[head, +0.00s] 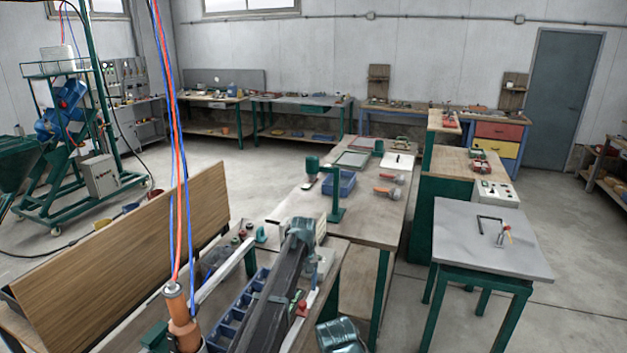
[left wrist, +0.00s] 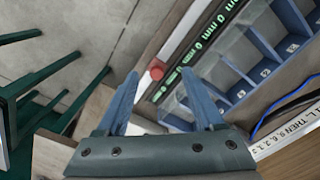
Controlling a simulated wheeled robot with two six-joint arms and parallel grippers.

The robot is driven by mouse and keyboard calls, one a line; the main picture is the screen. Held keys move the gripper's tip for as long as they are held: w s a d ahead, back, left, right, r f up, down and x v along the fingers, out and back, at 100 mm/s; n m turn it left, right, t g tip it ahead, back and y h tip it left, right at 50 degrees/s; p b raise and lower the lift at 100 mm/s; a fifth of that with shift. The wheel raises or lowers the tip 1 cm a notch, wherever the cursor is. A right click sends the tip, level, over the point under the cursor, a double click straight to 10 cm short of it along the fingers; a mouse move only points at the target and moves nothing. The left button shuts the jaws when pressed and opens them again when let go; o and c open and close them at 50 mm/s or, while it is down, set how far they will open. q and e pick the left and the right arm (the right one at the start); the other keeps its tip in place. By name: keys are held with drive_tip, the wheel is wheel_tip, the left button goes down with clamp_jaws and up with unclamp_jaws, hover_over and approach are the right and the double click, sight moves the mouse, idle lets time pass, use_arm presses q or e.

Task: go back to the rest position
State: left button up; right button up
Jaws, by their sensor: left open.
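My left gripper (left wrist: 160,80) is open in the left wrist view. Its two blue-grey fingers are apart with nothing between them. Beyond the fingertips are a red button-like cap (left wrist: 157,73) and a dark strip with green marks (left wrist: 200,50). In the head view my dark left arm reaches up over the bench at bottom centre; its fingers are hard to make out there. My right gripper is not seen.
An orange tool (head: 182,315) with red and blue hoses stands at lower left, near a wooden board (head: 120,250). Blue bins (head: 238,318) lie beside my arm; they also show in the left wrist view (left wrist: 262,65).

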use_arm(q)
drive_tip(key=s+a+f+m+b, duration=0.1)
drive_tip(key=s+f+m+b, duration=0.2)
drive_tip(key=s, duration=1.5)
drive_tip(key=s+a+f+m+y+b, duration=0.1)
drive_tip(key=s+f+m+b, duration=0.3)
drive_tip(key=s, duration=1.5)
drive_tip(key=shift+s+f+m, duration=0.15)
drive_tip(key=shift+f+m, duration=0.15)
drive_tip(key=shift+f, duration=0.3)
